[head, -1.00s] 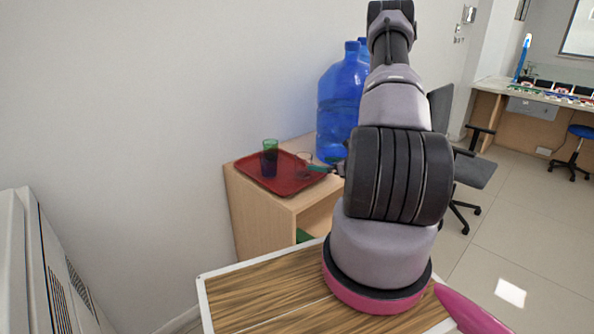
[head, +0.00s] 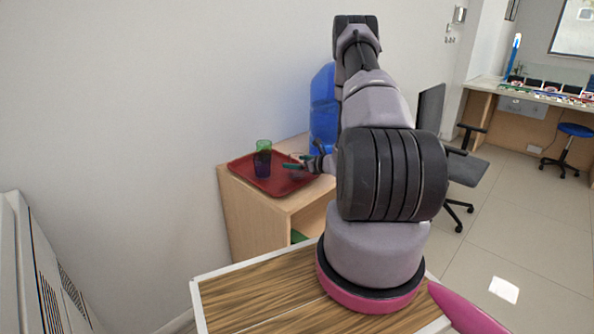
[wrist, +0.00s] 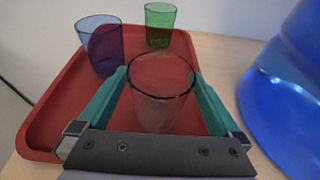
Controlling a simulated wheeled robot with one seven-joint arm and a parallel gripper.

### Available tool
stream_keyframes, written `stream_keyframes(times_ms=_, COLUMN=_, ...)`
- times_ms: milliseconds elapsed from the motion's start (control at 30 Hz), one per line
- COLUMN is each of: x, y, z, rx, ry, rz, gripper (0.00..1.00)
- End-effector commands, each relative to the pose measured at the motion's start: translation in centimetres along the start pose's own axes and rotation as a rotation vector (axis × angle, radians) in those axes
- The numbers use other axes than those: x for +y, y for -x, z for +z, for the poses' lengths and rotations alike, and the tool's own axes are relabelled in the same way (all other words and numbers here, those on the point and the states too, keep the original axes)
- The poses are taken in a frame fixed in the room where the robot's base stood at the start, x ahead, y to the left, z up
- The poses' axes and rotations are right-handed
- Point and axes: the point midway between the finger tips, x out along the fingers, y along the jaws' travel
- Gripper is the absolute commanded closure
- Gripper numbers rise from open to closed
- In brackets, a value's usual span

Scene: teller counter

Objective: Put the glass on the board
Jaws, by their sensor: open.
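A clear glass (wrist: 162,98) stands upright on the red tray (wrist: 60,112), between the two teal fingers of my gripper (wrist: 157,80) in the wrist view. My gripper is open around it, with a finger on each side. In the head view my gripper (head: 304,160) is over the right part of the tray (head: 262,184), and the clear glass is mostly hidden there. A wood-grained board (head: 258,297) with a white edge lies in front, below my arm.
A blue glass (wrist: 101,46) and a green glass (wrist: 160,25) stand on the tray behind the clear one. A large blue water bottle (wrist: 285,100) stands close on the right. The tray rests on a wooden cabinet (head: 252,222) by the wall.

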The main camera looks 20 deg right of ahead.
Motion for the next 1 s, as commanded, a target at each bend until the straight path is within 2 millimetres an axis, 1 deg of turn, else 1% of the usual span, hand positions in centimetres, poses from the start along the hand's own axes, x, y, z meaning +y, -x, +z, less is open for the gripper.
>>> stream_keyframes(times_ms=100, x=0.0, y=0.0, z=0.0, rx=0.0, ry=0.0, rz=0.0, gripper=0.0)
stream_keyframes(times_ms=167, x=0.0, y=0.0, z=0.0, rx=0.0, ry=0.0, rz=0.0, gripper=0.23)
stream_keyframes(times_ms=200, x=0.0, y=0.0, z=0.0, rx=0.0, ry=0.0, rz=0.0, gripper=0.38)
stream_keyframes(times_ms=267, x=0.0, y=0.0, z=0.0, rx=0.0, ry=0.0, rz=0.0, gripper=0.61)
stream_keyframes(times_ms=300, x=0.0, y=0.1, z=0.0, rx=0.0, ry=0.0, rz=0.0, gripper=0.77)
stream_keyframes(times_ms=367, x=0.0, y=0.0, z=0.1, rx=-0.001, ry=0.0, rz=0.0, gripper=0.95)
stream_keyframes(times_ms=567, x=0.0, y=0.1, z=0.1, rx=-0.001, ry=0.001, rz=0.0, gripper=0.95)
stream_keyframes(times_ms=733, x=-0.1, y=0.3, z=1.2, rx=-0.002, ry=0.002, rz=0.0, gripper=0.95)
stream_keyframes(times_ms=867, x=-0.1, y=1.0, z=3.2, rx=-0.003, ry=0.003, rz=-0.001, gripper=0.95)
stream_keyframes(times_ms=1000, x=-0.1, y=1.9, z=6.1, rx=-0.004, ry=0.004, rz=-0.001, gripper=0.95)
